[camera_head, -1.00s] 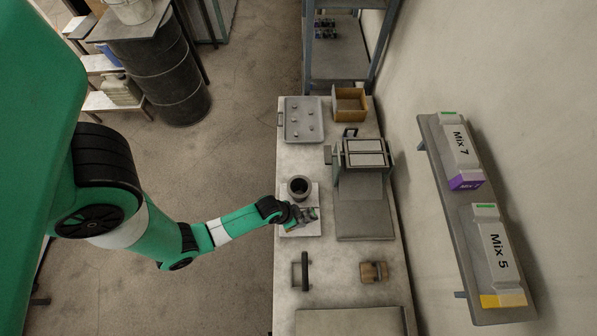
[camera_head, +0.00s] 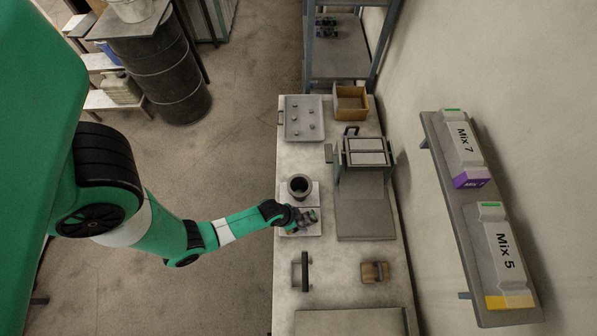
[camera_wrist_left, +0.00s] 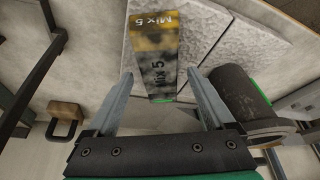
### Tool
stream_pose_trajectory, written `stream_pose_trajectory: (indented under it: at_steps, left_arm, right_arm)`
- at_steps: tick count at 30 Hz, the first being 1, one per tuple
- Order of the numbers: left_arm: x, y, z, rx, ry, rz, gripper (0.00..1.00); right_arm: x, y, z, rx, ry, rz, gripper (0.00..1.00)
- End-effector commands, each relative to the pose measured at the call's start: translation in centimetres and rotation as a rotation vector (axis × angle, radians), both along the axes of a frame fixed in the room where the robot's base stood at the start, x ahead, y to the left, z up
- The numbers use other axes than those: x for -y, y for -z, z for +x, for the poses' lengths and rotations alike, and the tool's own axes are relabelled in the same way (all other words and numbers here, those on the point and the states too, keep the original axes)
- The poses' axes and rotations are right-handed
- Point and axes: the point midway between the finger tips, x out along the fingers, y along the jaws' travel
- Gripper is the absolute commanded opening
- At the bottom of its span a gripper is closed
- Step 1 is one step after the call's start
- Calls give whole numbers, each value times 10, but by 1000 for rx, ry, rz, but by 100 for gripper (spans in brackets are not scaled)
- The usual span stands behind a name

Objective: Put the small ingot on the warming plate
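My left gripper (camera_head: 308,217) hangs over a pale square plate (camera_head: 287,234) beside the dark crucible (camera_head: 300,187). In the left wrist view, its two fingers (camera_wrist_left: 159,80) are apart. I cannot tell whether this block is the small ingot. The pale plate shows as speckled slabs (camera_wrist_left: 105,60). The warming plate cannot be told for certain among several flat plates. My right gripper is not in view.
A tray with small lumps (camera_head: 303,115) and an open wooden box (camera_head: 351,102) stand at the bench's far end. A grey hinged mould (camera_head: 365,210) is right of the gripper. A dark handled tool (camera_head: 305,270) and wooden block (camera_head: 375,272) lie nearer. "Mix" containers (camera_head: 505,250) sit on a wall shelf.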

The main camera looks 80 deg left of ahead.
Motion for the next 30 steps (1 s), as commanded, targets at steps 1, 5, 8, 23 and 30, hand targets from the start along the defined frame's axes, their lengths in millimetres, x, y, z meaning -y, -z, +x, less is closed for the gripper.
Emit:
stream_pose_trajectory:
  at_steps: [1, 5, 8, 23, 30]
  left_arm:
    - [0, 0, 0, 0, 0, 0, 87]
    - [0, -4, 0, 0, 0, 0, 87]
    - [1, -13, -3, 1, 0, 0, 87]
    - [10, -112, -42, -1, -1, -1, 87]
    - [10, -114, -45, 0, 0, 0, 87]
  right_arm:
    - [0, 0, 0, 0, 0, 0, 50]
    - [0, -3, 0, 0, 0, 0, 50]
    - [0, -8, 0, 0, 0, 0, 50]
    - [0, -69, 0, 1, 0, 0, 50]
    - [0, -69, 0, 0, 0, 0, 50]
